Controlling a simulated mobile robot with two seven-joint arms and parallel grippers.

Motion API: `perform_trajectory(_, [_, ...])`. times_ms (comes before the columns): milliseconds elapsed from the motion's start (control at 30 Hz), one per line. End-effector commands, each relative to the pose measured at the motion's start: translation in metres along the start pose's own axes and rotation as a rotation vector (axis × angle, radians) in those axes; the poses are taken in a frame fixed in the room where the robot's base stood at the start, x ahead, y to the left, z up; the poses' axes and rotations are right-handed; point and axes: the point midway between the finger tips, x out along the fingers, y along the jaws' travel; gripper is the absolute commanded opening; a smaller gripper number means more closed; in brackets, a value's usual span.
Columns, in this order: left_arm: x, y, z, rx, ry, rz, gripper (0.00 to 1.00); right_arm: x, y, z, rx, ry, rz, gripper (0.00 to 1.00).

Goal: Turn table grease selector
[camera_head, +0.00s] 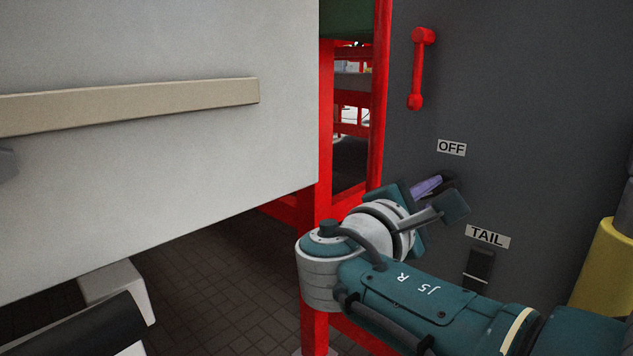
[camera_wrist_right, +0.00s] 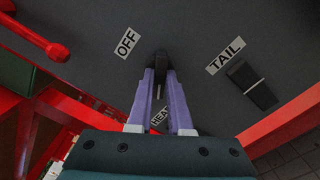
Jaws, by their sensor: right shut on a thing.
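The grease selector (camera_head: 447,181) is a small dark knob on the dark grey panel, between the OFF label (camera_head: 451,148) and the TAIL label (camera_head: 487,236). In the right wrist view the selector (camera_wrist_right: 160,61) sits between the tips of my purple fingers, with the OFF label (camera_wrist_right: 127,43) to its left and the TAIL label (camera_wrist_right: 225,56) to its right. A third label, reading HEA with its end hidden (camera_wrist_right: 160,117), shows between the fingers. My right gripper (camera_head: 437,184) is shut on the selector; its fingertips (camera_wrist_right: 160,72) are around it. My left gripper is not in view.
A black switch or box (camera_head: 478,267) is on the panel below TAIL. A red handle (camera_head: 420,68) is above OFF. Red frame posts (camera_head: 316,220) stand left of the panel, and a large white panel (camera_head: 160,160) fills the left. A yellow cylinder (camera_head: 605,262) is at the right edge.

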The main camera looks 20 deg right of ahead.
Motion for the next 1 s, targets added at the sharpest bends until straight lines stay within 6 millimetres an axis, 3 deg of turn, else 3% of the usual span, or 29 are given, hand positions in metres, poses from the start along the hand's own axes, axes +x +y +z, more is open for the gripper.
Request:
perform_trajectory(567, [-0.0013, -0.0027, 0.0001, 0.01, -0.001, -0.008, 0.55, 0.0002, -0.0022, -0.0009, -0.039, 0.003, -0.004, 0.0])
perform_trajectory(600, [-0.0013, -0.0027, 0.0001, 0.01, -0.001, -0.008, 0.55, 0.0002, -0.0022, -0.001, -0.039, 0.003, -0.004, 0.18])
perform_trajectory(800, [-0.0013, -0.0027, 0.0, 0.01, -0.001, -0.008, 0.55, 0.0001, -0.0015, -0.0006, -0.038, 0.002, -0.002, 0.41])
perform_trajectory(867, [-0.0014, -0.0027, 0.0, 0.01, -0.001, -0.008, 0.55, 0.0001, -0.0012, -0.0005, -0.038, 0.002, -0.002, 0.47])
perform_trajectory(1000, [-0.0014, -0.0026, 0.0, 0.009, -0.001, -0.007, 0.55, 0.0, -0.0008, -0.0004, -0.037, 0.001, -0.001, 0.47])
